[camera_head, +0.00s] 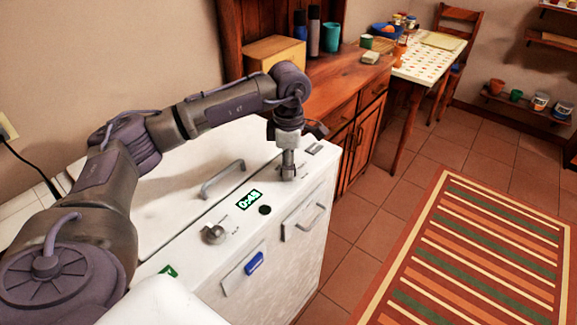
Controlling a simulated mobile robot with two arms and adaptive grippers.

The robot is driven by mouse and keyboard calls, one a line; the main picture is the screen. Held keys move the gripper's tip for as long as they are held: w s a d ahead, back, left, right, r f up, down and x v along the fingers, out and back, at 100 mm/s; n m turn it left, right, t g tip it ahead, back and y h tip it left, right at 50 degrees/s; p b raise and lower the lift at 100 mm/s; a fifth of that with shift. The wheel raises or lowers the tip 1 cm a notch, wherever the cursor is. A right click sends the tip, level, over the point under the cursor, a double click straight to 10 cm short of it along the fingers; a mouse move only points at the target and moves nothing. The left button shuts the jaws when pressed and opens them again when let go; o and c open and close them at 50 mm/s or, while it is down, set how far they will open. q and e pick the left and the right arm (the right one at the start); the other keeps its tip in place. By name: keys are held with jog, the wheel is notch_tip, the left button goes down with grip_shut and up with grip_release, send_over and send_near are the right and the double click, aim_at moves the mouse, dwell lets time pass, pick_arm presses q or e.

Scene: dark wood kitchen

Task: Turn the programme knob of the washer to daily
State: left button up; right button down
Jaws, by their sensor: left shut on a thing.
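The white washer (165,205) stands below me, with a control panel along its front top edge. A green display (248,200) on it reads 0:45. My left arm reaches over the washer from the left. My left gripper (288,174) points down at the right part of the panel. It is shut on a knob there, which the fingers mostly hide; its label and pointer cannot be read. A second grey knob (213,234) sits on the panel left of the display, free of the gripper. A round black button (264,210) lies between them. My right gripper is out of view.
A bar handle (222,179) stands up from the washer top, behind the panel. The front has a drawer with a blue piece (254,262) and a grey handle (304,222). A wooden cabinet (345,95) stands behind. A striped rug (480,250) lies on open floor at right.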

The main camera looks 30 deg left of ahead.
pick_arm(q)
jog(key=shift+r, duration=0.1)
dwell(0.4)
jog(key=o, duration=1.1)
jog(key=shift+o, duration=0.2)
notch_tip(320, 180, up, 12)
jog(key=shift+d, duration=0.1)
